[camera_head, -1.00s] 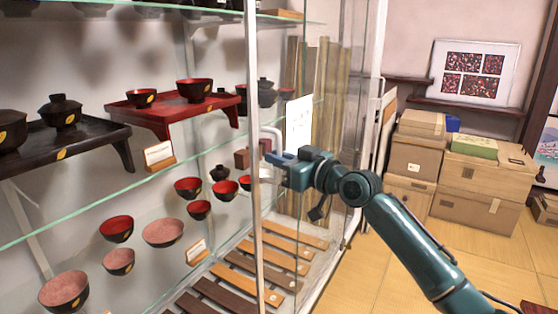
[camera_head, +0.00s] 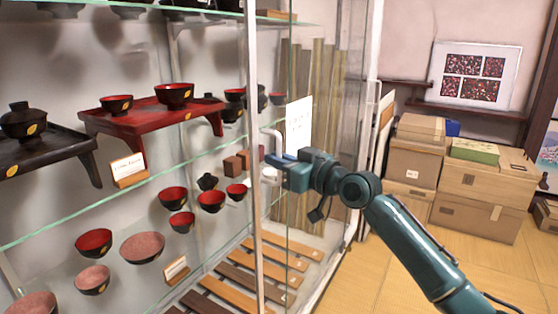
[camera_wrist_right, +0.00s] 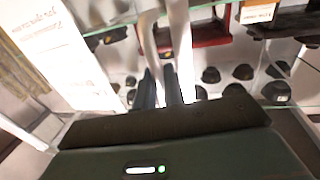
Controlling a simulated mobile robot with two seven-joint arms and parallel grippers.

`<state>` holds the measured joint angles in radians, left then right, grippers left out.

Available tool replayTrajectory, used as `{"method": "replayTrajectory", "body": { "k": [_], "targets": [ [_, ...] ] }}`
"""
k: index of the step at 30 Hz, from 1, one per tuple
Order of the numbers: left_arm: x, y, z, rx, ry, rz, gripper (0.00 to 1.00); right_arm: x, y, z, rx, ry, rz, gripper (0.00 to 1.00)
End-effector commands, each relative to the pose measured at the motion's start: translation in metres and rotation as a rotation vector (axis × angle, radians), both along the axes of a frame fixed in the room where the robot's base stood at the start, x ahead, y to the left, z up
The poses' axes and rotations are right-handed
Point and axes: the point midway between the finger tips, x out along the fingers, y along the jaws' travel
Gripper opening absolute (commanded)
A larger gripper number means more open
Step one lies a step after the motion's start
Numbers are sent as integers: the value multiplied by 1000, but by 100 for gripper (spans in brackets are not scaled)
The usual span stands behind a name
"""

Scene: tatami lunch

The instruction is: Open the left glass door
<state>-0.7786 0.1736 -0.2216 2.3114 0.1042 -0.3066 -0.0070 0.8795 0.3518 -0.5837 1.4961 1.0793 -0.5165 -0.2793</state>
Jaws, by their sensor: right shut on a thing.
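The left glass door shows in the head view with a pale vertical frame bar (camera_head: 254,110) and a light, bent handle (camera_head: 276,136). My right gripper (camera_head: 270,171) is shut on this handle, coming in from the right. In the right wrist view its two dark fingers (camera_wrist_right: 160,88) reach up to the pale handle (camera_wrist_right: 181,45). The exact contact is partly hidden. The glass is clear, so the edge of the door is hard to follow. My left gripper is not in view.
Glass shelves behind the door hold lacquer bowls (camera_head: 142,247), a red tray (camera_head: 150,119) and a dark tray (camera_head: 45,148). Wooden slats (camera_head: 250,284) lie at the bottom. Cardboard boxes (camera_head: 480,218) stand at the back right. Floor (camera_head: 375,285) shows right of the case.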

Motion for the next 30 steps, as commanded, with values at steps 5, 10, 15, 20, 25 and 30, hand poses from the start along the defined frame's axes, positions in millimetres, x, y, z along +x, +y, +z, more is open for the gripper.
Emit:
{"method": "replayTrajectory", "body": {
  "k": [5, 10, 15, 20, 25, 30],
  "targets": [
    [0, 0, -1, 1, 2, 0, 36, 0, 0, -1, -1, 1, -1, 20],
    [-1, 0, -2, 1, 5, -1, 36, 0, 0, -1, -1, 1, 0, 26],
    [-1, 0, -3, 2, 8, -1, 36, -1, -1, -1, -1, 1, 0, 26],
    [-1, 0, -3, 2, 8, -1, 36, -13, -13, -1, -2, -1, -2, 26],
    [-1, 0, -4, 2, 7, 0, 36, -40, -38, -2, -5, -1, -2, 26],
    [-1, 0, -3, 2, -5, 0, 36, -68, -64, -3, -5, 1, -2, 26]
  ]
}}
